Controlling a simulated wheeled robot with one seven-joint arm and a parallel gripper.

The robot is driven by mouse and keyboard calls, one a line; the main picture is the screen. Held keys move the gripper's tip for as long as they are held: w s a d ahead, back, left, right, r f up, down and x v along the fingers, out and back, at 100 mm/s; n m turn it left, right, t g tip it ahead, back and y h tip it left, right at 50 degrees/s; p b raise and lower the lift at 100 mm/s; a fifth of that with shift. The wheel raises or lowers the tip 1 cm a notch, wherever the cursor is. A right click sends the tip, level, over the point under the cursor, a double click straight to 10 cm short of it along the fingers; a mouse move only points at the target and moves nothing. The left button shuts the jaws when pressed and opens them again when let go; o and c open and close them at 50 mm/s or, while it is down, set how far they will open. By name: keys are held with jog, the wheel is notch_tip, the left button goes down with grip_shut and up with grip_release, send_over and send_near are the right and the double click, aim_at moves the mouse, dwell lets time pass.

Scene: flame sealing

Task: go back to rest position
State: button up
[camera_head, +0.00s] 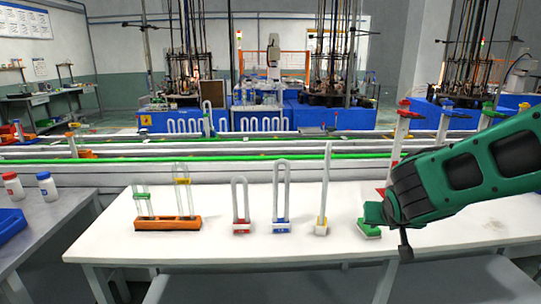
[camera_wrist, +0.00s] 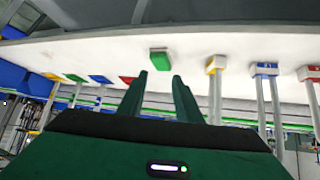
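My gripper (camera_head: 375,212) is at the right end of the white table (camera_head: 300,255), low over a green block (camera_head: 369,230). In the wrist view my two green fingers (camera_wrist: 160,92) are apart with nothing between them. The green block (camera_wrist: 159,59) lies on the table beyond the fingertips, with no tube visible in it. Whether a finger touches it is unclear. My forearm comes in from the right.
To the left stand a yellow-based tube (camera_head: 321,228), a blue-based U-tube (camera_head: 282,225), a red-based U-tube (camera_head: 242,226) and an orange rack (camera_head: 168,223) with tubes. Several coloured posts (camera_head: 403,112) stand behind my arm. The table's front strip is clear.

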jog(key=s+a+r+n+g+y, duration=0.1)
jog(key=s+r+n+g+y, duration=0.2)
jog(key=s, duration=1.3)
jog(key=s+d+f+m+g, duration=0.1)
jog(key=s+d+m+g, duration=0.2)
jog(key=s+d, duration=0.2)
jog(key=s+d+f+m+g, duration=0.2)
jog(key=s+d, duration=0.4)
jog(key=s, duration=0.5)
jog(key=shift+f+m+g, duration=0.2)
jog(key=shift+m+g, duration=0.2)
jog(key=shift+m, duration=0.4)
jog(key=shift+d, duration=0.1)
jog(key=shift+w+f, duration=0.25)
jog(key=shift+w, duration=0.35)
